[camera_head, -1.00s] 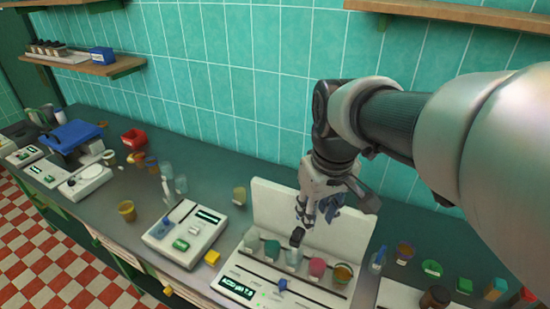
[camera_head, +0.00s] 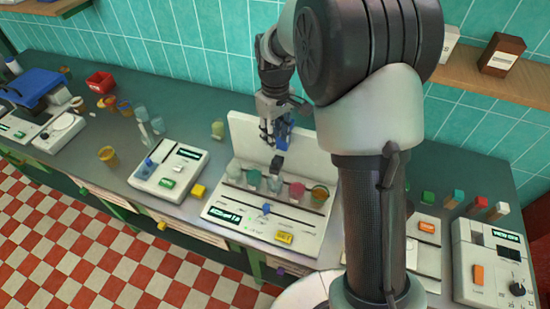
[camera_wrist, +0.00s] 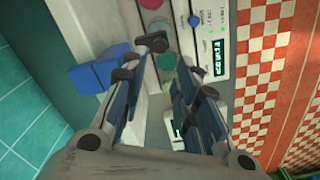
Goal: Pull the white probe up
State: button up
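My gripper (camera_head: 270,138) is above the rear of a white meter station (camera_head: 232,222) with an upright white back panel. In the wrist view my gripper (camera_wrist: 172,78) has its fingers apart, with no object clearly held between them. A small black block (camera_head: 276,164) is just below the fingers, above the row of beakers. A blue block (camera_head: 284,134) is beside the fingers; blue blocks (camera_wrist: 98,76) also show left of them in the wrist view. I cannot clearly make out a white probe in either view. My arm covers the station's right side.
Several small coloured beakers, including a pink one (camera_head: 297,191) and an amber one (camera_head: 319,195), stand in the station's row. Wooden shelving (camera_head: 480,72) is at upper right.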

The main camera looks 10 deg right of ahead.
aim_at(275, 161)
notch_tip(275, 161, down, 10)
jog(key=shift+f+b, duration=0.15)
jog(key=shift+b, duration=0.55)
grip_shut()
